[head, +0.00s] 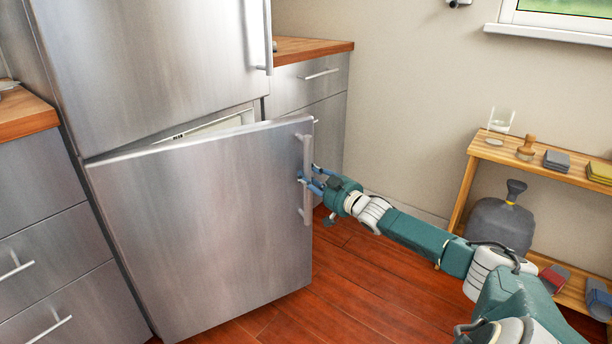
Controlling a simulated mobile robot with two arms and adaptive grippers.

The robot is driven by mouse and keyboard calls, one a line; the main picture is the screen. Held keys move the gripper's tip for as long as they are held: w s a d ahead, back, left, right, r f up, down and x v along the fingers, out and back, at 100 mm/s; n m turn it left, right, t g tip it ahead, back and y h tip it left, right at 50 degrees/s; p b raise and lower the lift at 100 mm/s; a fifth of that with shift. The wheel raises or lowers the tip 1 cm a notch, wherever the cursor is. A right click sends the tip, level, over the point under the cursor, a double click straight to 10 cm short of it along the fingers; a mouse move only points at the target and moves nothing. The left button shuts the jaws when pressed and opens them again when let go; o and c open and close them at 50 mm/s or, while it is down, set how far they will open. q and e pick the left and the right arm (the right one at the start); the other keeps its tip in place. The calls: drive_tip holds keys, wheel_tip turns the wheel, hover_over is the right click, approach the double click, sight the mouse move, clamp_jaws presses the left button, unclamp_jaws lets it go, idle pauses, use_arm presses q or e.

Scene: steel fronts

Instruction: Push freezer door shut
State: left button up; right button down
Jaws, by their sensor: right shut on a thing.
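The freezer door (205,225) is the lower steel door of the fridge, and it stands ajar, swung out on its left side hinge. A strip of the pale freezer interior (215,122) shows above its top edge. The vertical door handle (308,152) is at the door's right edge. My right gripper (305,178) is at the handle's middle, its blue fingers shut on it. The upper fridge door (150,65) looks closed. My left gripper is out of view.
Steel drawers with wooden tops stand left (50,240) and right (310,85) of the fridge. Red wooden floor (350,290) is clear in front.

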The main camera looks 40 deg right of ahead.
drive_tip(key=shift+d, duration=0.15)
drive_tip(key=c, duration=1.4)
unclamp_jaws()
drive_tip(key=shift+s, duration=0.1)
drive_tip(key=shift+s+a, duration=0.2)
drive_tip(key=shift+s, duration=5.75)
